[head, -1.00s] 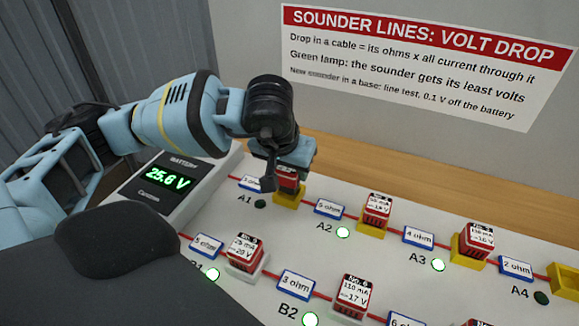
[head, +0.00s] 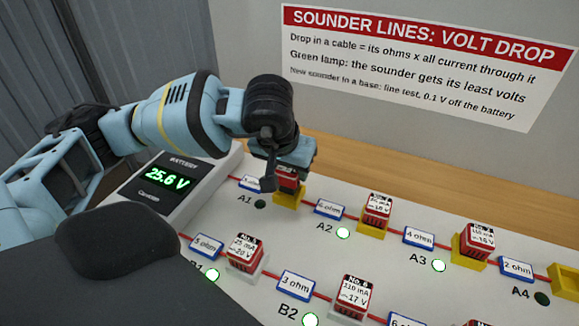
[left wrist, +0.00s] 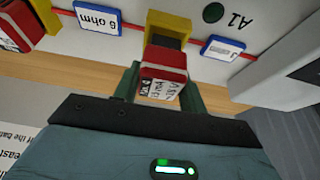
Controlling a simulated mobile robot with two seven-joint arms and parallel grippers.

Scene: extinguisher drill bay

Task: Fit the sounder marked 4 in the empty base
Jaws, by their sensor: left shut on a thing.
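My left gripper (head: 288,166) points down over the yellow base (head: 289,201) at A1. It is shut on a red sounder (head: 287,184), which sits at or just above that base. In the left wrist view the sounder (left wrist: 163,70) is between the two green fingers, with the yellow base (left wrist: 168,27) behind it. Its white label is too small and tilted to read surely. I cannot tell whether it is fully seated. The lamp at A1 (head: 260,204) is dark. Another yellow base (head: 565,279) at A4 is cut by the right edge, and no sounder shows in its visible part.
Sounders stand at A2 (head: 377,211), A3 (head: 474,242), B1 (head: 244,251) and B2 (head: 352,295), close along the red cables. Their lamps are green; the A4 lamp (head: 542,298) is dark. The battery box (head: 155,183) reads 25.6 V left of A1. A wall sign (head: 420,65) hangs behind.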

